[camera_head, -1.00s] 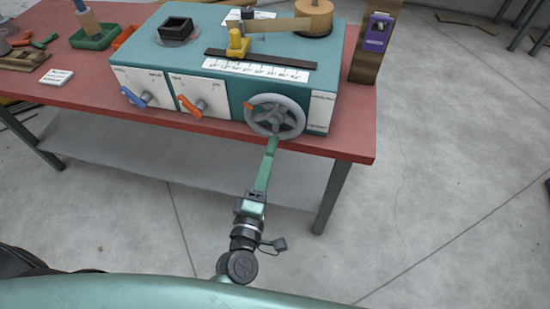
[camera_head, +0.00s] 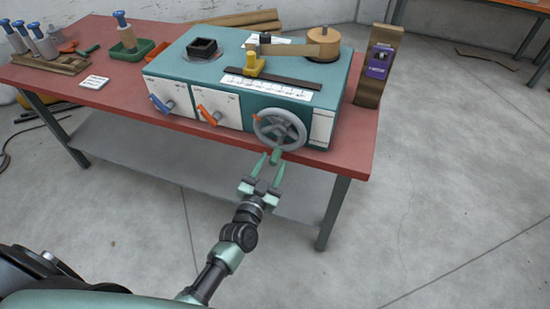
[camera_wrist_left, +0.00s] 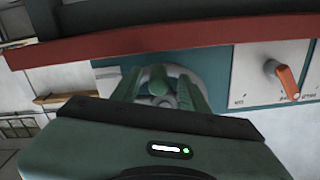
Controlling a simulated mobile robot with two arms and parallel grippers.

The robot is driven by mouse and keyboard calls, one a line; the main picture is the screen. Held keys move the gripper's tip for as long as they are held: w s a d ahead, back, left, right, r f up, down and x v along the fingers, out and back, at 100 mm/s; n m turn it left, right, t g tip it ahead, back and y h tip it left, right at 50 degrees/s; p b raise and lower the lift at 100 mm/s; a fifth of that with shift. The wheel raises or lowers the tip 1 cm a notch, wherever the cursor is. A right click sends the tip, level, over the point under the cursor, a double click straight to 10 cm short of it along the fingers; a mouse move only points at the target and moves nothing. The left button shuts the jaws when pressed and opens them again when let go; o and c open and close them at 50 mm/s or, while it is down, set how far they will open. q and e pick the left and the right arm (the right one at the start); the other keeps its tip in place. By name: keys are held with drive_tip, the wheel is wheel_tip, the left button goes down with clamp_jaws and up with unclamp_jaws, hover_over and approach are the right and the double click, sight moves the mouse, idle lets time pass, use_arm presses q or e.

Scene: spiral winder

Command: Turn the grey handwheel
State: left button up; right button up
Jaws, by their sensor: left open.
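The grey handwheel (camera_head: 280,130) is on the front right of the teal winder (camera_head: 228,72). It has a small orange mark at its upper left rim and a green handle (camera_head: 276,157) pointing out at its bottom. My left gripper (camera_head: 272,162) is open just in front of the handle, its fingers spread to either side. In the left wrist view the handle (camera_wrist_left: 158,78) shows between the two green fingers, with gaps on both sides; whether the tips reach around it is unclear. The fingers partly hide the wheel there. My right gripper is not in view.
A blue lever (camera_head: 161,103) and an orange lever (camera_head: 209,115) are on white front panels left of the wheel. The red table edge (camera_head: 330,163) runs below the winder. A brown stand with a purple device (camera_head: 380,59) is at the right. Floor in front is free.

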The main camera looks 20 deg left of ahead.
use_arm(q)
drive_tip(key=shift+w+d, duration=0.1)
drive_tip(key=shift+w, duration=1.2)
clamp_jaws()
idle(0.5)
